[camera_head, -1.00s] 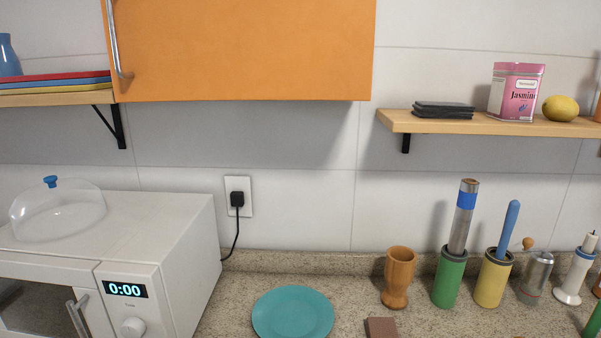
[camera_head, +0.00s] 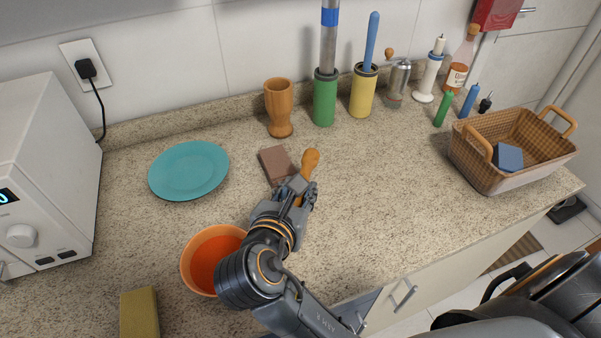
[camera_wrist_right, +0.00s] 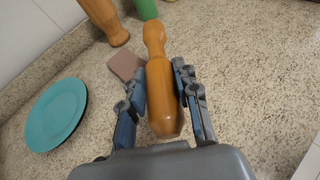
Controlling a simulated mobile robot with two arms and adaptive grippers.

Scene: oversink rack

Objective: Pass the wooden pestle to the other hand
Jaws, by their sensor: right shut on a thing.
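The wooden pestle (camera_head: 309,162) is orange-brown with a rounded knob at one end. My right gripper (camera_head: 296,190) is shut on it, over the counter near the brown block. In the right wrist view the pestle (camera_wrist_right: 160,85) lies between the two fingers of the right gripper (camera_wrist_right: 160,100), its knob pointing away from the palm. In the head view the fingers hide its lower part. My left gripper is in neither view.
A teal plate (camera_head: 189,170), a brown block (camera_head: 275,165) and a wooden cup (camera_head: 279,108) are close by. An orange bowl (camera_head: 196,262) is partly behind my right arm. A wicker basket (camera_head: 480,172) stands at right. Counter between the pestle and basket is clear.

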